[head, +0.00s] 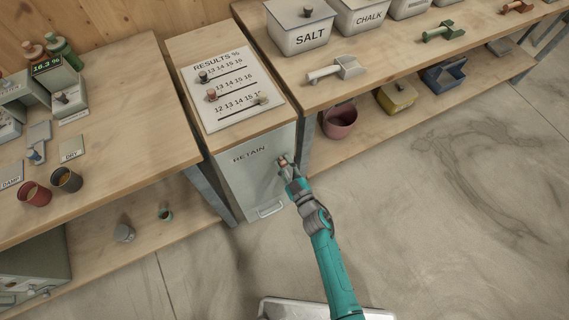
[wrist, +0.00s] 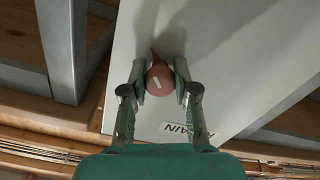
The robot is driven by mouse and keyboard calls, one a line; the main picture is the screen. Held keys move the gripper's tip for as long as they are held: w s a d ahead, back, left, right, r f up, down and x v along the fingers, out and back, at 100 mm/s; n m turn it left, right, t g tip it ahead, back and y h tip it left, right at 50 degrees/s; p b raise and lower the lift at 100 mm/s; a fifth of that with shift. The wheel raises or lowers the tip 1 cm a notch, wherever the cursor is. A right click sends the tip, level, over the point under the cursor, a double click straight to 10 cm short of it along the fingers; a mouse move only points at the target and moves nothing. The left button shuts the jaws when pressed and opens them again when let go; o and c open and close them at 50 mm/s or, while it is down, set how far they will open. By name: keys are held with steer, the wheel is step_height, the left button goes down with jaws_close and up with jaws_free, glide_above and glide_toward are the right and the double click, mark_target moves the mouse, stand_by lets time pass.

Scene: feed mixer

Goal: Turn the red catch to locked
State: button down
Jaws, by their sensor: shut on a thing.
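The red catch (wrist: 160,79) is a round reddish knob with a small pale mark and a pointed tail, on the pale front panel of the RETAIN cabinet (head: 243,178). My gripper (wrist: 161,84) has its two green-padded fingers on either side of the knob, shut on it. In the head view my gripper (head: 284,164) reaches the upper right of the panel, right of the RETAIN lettering, and hides most of the catch. No locked or unlocked marking can be read.
A handle (head: 270,211) sits low on the cabinet front. A results board (head: 230,86) with sliders lies on top. Benches stand on both sides, the right one with a SALT bin (head: 299,30) and scoops. Open floor (head: 440,220) lies to the right.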

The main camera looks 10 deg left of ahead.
steer(key=n, duration=0.5)
steer(key=shift+n, duration=2.4)
steer(key=c, duration=0.9)
jaws_free()
steer(key=shift+o, duration=0.2)
steer(key=shift+s+d, duration=0.1)
steer(key=v, duration=1.1)
steer(key=shift+s+d, duration=0.25)
